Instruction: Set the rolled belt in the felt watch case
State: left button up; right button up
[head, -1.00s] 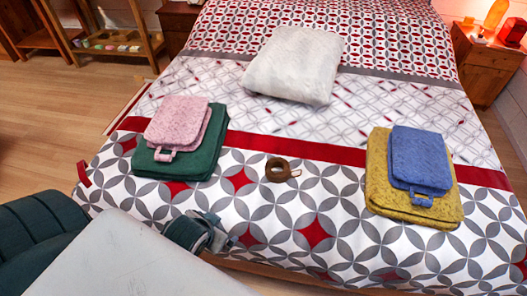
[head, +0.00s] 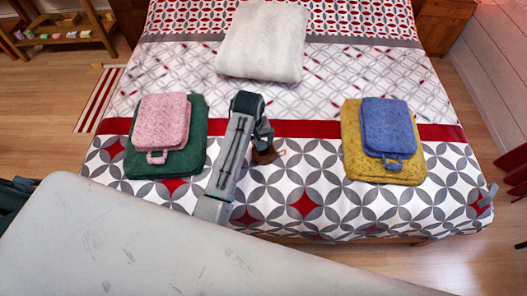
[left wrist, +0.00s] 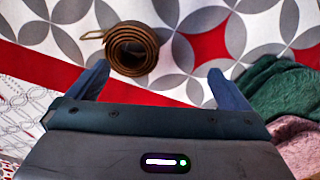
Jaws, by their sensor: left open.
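The rolled belt (head: 265,155) is a brown coil lying on the patterned bedspread, partly hidden by my left gripper in the head view. In the left wrist view the coil (left wrist: 131,48) shows whole, with a thin loop at its left side. My left gripper (head: 264,138) is over the bed at the belt. Its two fingers (left wrist: 157,72) are spread and empty, with the coil ahead of them, nearer the left finger. I cannot tell any object here to be the felt watch case. My right gripper is not in view.
A pink folded piece (head: 163,118) lies on a dark green one (head: 195,150) at left. A blue folded piece (head: 388,125) lies on a yellow one (head: 355,165) at right. A white pillow (head: 262,40) lies farther back. The bedspread between the stacks is mostly clear.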

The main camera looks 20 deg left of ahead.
pick_arm(q)
jog(key=w+d+r, duration=0.2)
jog(key=w, duration=0.2)
send_over(264, 151)
jog(key=s, duration=0.1)
jog(key=shift+n, duration=0.4)
notch_tip(264, 151, down, 6)
jog(key=shift+s+r, duration=0.1)
jog(key=shift+s, duration=0.05)
notch_tip(264, 151, down, 5)
jog(key=shift+d+f+p, duration=0.15)
jog(key=shift+p, duration=0.25)
jog(key=c, duration=1.1)
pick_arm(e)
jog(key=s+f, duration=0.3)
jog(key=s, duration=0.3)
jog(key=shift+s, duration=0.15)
pick_arm(q)
jog(key=shift+c, duration=0.2)
notch_tip(264, 151, up, 10)
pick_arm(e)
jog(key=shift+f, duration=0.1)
